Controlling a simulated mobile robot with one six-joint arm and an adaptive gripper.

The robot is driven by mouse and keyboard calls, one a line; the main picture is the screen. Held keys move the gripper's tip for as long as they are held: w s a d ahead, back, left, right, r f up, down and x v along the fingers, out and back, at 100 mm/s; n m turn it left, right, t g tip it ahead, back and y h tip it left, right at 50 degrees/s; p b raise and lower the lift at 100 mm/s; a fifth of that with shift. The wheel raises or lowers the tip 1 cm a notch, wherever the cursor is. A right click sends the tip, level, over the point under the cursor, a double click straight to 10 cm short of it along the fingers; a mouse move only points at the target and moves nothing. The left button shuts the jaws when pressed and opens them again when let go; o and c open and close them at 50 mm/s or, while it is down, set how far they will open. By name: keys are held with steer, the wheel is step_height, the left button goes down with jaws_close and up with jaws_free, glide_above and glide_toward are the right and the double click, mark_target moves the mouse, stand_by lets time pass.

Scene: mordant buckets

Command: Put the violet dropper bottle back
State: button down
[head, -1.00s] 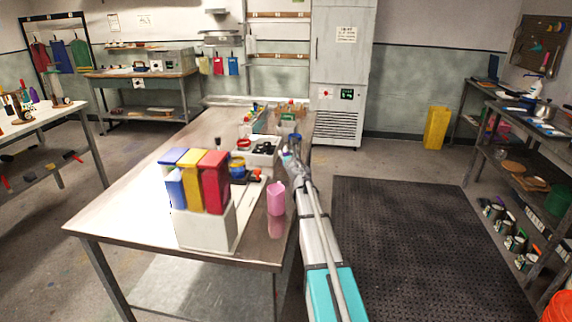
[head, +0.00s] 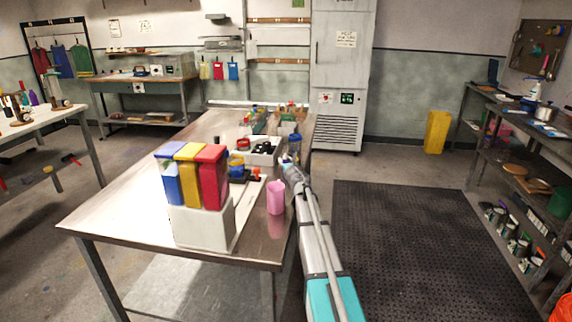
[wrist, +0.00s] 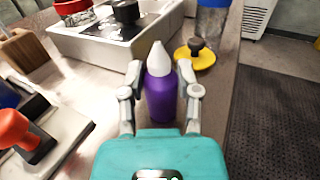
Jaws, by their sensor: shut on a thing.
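The violet dropper bottle (wrist: 161,95) with a white cone tip stands upright between my fingers in the wrist view. My gripper (wrist: 162,80) is shut on it, one finger on each side. In the head view my gripper (head: 287,168) is at the right edge of the steel table (head: 130,200), and the bottle cannot be made out there. I cannot tell whether the bottle's base touches the table.
A white tray (wrist: 75,45) with dark items lies ahead to the left. A yellow disc with a dark knob (wrist: 196,52) and a blue container (wrist: 212,18) are ahead. A pink cup (head: 276,198) and a white stand with coloured bins (head: 200,225) are nearer.

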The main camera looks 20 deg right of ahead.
steer(key=shift+f, duration=0.2)
steer(key=shift+c, duration=1.6)
jaws_free()
steer(key=shift+r, duration=0.1)
steer(key=shift+r, duration=0.2)
steer(key=s, duration=0.4)
steer(key=s+a, duration=0.1)
steer(key=s, duration=0.7)
steer(key=shift+a, duration=0.4)
